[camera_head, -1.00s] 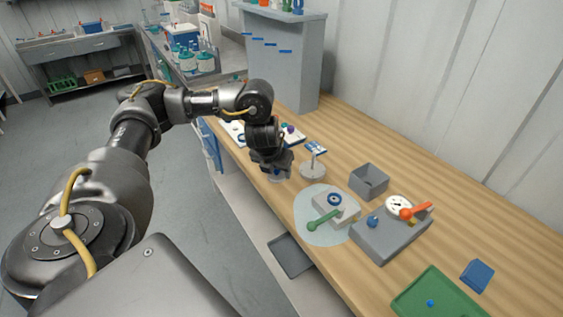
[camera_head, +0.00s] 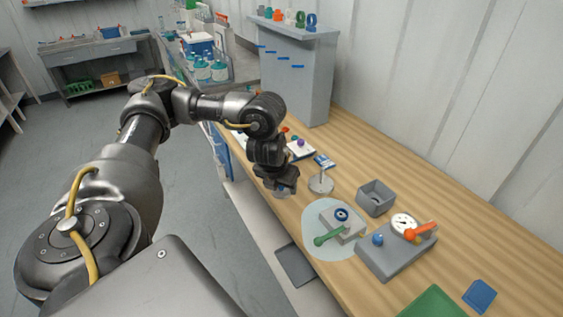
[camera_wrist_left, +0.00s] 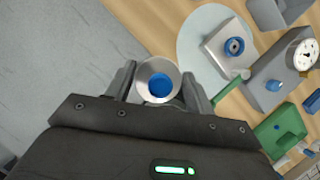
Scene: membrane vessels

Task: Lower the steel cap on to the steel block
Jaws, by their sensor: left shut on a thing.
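My left gripper (camera_head: 282,190) is shut on the steel cap, a round silver piece with a blue centre. In the left wrist view the cap (camera_wrist_left: 144,78) sits between the two fingers; in the head view it is mostly hidden under the gripper. The steel block (camera_head: 339,221) is a pale grey block with a blue ring on top and a green handle in front. It stands on a round light-blue mat (camera_head: 318,248). The gripper and cap are apart from the block, up and left of it, near the table's edge. My right gripper is not in view.
A round metal stand with a post (camera_head: 321,184) is close to the right of the gripper. A grey open box (camera_head: 376,199) and a grey unit with a gauge and orange lever (camera_head: 398,250) are right of the block. A green tray (camera_head: 432,305) is at the front.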

